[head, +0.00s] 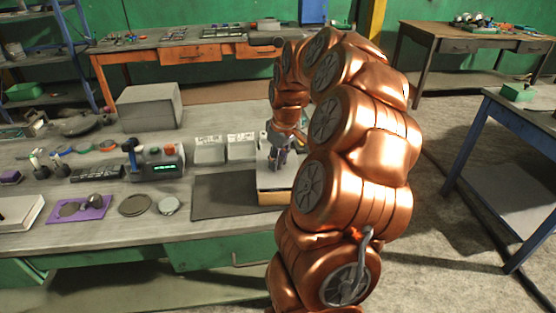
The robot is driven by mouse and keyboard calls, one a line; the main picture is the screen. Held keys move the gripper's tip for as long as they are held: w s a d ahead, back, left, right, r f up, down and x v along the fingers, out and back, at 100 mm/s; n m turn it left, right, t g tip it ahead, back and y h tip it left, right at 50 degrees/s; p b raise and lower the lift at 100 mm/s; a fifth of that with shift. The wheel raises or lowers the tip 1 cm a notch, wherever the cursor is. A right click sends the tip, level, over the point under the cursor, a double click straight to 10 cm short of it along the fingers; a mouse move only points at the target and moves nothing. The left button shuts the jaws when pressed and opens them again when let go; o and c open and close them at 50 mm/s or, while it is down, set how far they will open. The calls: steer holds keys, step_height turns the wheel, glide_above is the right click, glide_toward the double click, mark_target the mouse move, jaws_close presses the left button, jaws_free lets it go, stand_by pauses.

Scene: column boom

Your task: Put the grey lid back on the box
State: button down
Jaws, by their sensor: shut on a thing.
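The grey lid (268,182) shows as a pale flat panel below my gripper, at the right part of the workbench. The box (273,198) shows a tan front wall directly under the lid. My gripper (278,166) points down and is shut on the lid near its middle. I cannot tell whether the lid rests on the box or hovers slightly above it. My copper arm hides the right side of the lid and box.
A dark mat (222,196) lies on the workbench (110,232) left of the box. Small grey bins (209,152) stand behind it. A device with a green display (157,163), a purple mat (62,213) and a large grey case (148,107) stand farther left.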

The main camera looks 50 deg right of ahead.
steer(key=shift+f+b, duration=0.65)
steer(key=shift+b, duration=0.3)
stand_by(1.4)
stand_by(0.4)
steer(key=c, duration=0.8)
jaws_free()
steer(key=shift+o, duration=0.2)
steer(key=o, duration=0.5)
steer(key=shift+r, duration=0.15)
steer(key=shift+r+p, duration=0.85)
steer(key=shift+r, duration=2.55)
